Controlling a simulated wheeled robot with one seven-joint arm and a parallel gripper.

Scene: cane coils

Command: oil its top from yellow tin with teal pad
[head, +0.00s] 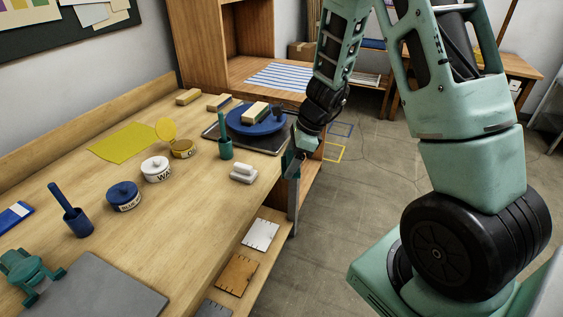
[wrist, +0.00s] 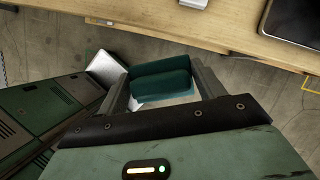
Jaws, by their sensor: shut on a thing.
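My gripper (wrist: 161,72) is shut on the teal pad (wrist: 162,86), which sits between its two fingers in the wrist view.
A white tin (head: 156,170), a blue tin (head: 123,197), a teal pot with a handle (head: 226,149) and white blocks (head: 243,173) stand on the bench (head: 190,215). A blue pot (head: 77,222) is farther left. Open floor (head: 335,215) lies right of the bench.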

